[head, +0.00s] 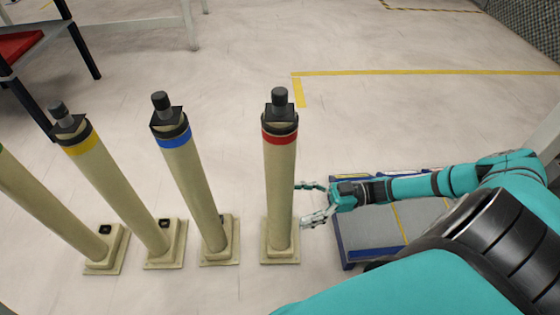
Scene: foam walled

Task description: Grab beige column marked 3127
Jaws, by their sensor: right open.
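Several beige columns stand in a row on square bases. One has a red band (279,190), one a blue band (187,175), one a yellow band (110,190), and one at the left edge a green band (40,207). No number 3127 is readable on any of them. My right gripper (304,204) is open and empty, just right of the red-banded column at its lower shaft. Its fingers point left at the column; I cannot tell whether they touch it. My left gripper is out of view.
A grey platform with a blue edge (342,240) lies on the floor under my right forearm. Yellow floor lines (420,72) cross the open floor behind the columns.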

